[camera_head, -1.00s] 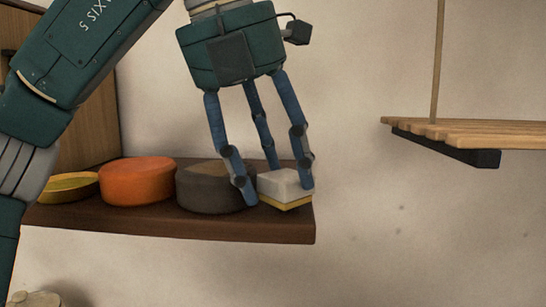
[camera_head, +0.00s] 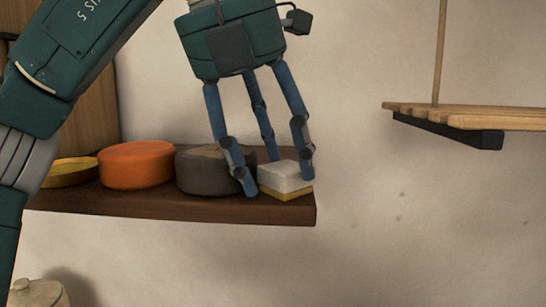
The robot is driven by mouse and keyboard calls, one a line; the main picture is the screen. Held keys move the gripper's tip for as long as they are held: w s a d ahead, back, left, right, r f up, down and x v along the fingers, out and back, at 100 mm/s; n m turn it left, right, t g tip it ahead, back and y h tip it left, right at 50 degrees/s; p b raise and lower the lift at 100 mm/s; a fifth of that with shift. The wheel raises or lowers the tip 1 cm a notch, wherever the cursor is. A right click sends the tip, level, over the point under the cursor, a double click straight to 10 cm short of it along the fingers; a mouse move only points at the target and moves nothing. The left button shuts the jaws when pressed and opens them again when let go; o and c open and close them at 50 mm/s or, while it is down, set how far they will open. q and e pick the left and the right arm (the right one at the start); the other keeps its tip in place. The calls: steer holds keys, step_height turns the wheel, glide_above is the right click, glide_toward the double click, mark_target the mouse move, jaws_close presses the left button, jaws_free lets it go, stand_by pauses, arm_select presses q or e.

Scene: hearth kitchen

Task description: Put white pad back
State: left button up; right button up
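The white pad (camera_head: 285,177), a squarish white block with a thin yellow layer beneath, is at the right end of the dark wooden shelf (camera_head: 200,208). My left gripper (camera_head: 278,180) hangs above the shelf with its three blue fingers pointing down around the pad. One fingertip is at the pad's left side, one overlaps its right side, and one is behind it. I cannot tell whether the fingers press on the pad. My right gripper is not in view.
A dark grey round block (camera_head: 203,170) stands close left of the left gripper's finger. An orange round block (camera_head: 137,165) and a yellow dish (camera_head: 70,172) are further left. A hanging slatted shelf (camera_head: 470,114) is at the right. A pale lidded pot (camera_head: 38,294) shows at lower left.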

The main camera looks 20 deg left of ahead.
arm_select(q)
steer(key=o, duration=0.4)
steer(key=shift+c, duration=0.2)
steer(key=shift+s+r, duration=0.1)
steer(key=shift+r, duration=0.05)
steer(key=v, duration=1.1)
steer(key=shift+r, duration=0.4)
